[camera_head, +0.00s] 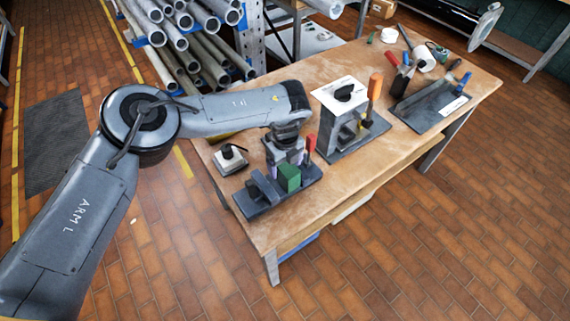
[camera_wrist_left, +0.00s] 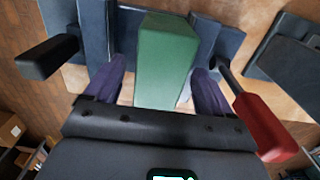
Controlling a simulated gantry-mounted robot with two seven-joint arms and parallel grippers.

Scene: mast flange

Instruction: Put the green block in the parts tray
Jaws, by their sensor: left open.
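The green block (camera_head: 289,177) sits in a dark grey clamp fixture (camera_head: 262,203) at the near left of the wooden table. In the left wrist view the green block (camera_wrist_left: 166,62) stands between the two purple fingers. My left gripper (camera_head: 287,158) is open over the block, with a finger on each side; the left finger shows a gap to it, and contact on the right is unclear. The left gripper also shows in the wrist view (camera_wrist_left: 160,88). My right gripper is not in view. I cannot make out a clear parts tray.
The fixture's red handle (camera_wrist_left: 266,127) stands close by the right finger. A small switch box (camera_head: 231,159) lies left of the fixture. A taller fixture with a white top plate (camera_head: 341,95) stands behind right. Another clamp fixture (camera_head: 432,106) is farther right. Bare tabletop lies between them.

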